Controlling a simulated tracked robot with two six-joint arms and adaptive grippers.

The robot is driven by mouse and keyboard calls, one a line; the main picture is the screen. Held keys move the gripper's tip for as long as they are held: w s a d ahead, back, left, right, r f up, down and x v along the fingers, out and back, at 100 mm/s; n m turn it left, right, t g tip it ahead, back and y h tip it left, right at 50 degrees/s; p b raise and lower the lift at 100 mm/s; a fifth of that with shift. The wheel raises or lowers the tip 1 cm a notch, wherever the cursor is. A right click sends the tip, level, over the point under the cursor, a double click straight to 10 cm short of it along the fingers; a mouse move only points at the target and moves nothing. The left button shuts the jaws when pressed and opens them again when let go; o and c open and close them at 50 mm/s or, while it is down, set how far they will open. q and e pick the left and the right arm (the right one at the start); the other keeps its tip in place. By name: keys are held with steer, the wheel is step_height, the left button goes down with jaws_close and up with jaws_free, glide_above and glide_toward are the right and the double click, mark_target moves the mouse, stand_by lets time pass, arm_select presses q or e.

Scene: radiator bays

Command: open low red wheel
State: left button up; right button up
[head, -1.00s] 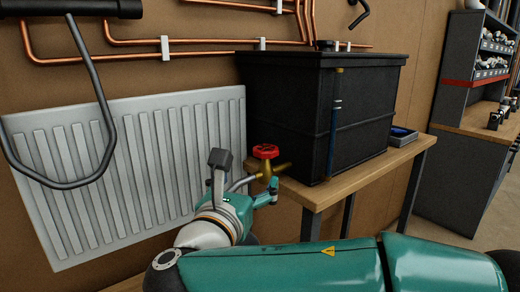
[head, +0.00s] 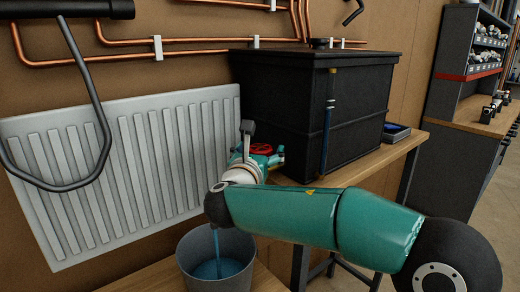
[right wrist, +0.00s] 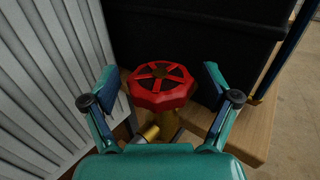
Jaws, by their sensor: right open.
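The red wheel (head: 262,149) sits low on a brass valve in front of the black tank, at the right end of the radiator. In the right wrist view the red wheel (right wrist: 160,85) shows from above, spoked, on its brass body (right wrist: 160,124). My right gripper (right wrist: 159,76) is open, with one finger on each side of the wheel. Gaps show between both fingers and the rim, so I see no contact. In the head view my right gripper (head: 260,156) partly covers the valve. My left gripper is not in view.
A grey bucket (head: 190,271) with blue water stands below; a thin blue stream falls into it. The black tank (head: 360,110) stands on a wooden bench (head: 408,145) right of the wheel. The white radiator (head: 110,180) is left. A dark curved tube (head: 98,112) hangs at far left.

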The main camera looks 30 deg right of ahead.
steer(key=shift+c, duration=0.2)
steer(key=c, duration=1.1)
steer(key=shift+d+f+n+t+y+b, duration=0.1)
steer(key=shift+d+n+t+y+b, duration=0.05)
steer(key=shift+n+t+y+b, duration=0.95)
steer(key=shift+c, duration=0.2)
steer(key=shift+n+t+y+b, duration=0.35)
steer(key=shift+n+t+y, duration=0.15)
steer(key=shift+y, duration=0.3)
steer(key=o, duration=1.2)
steer(key=v, duration=1.2)
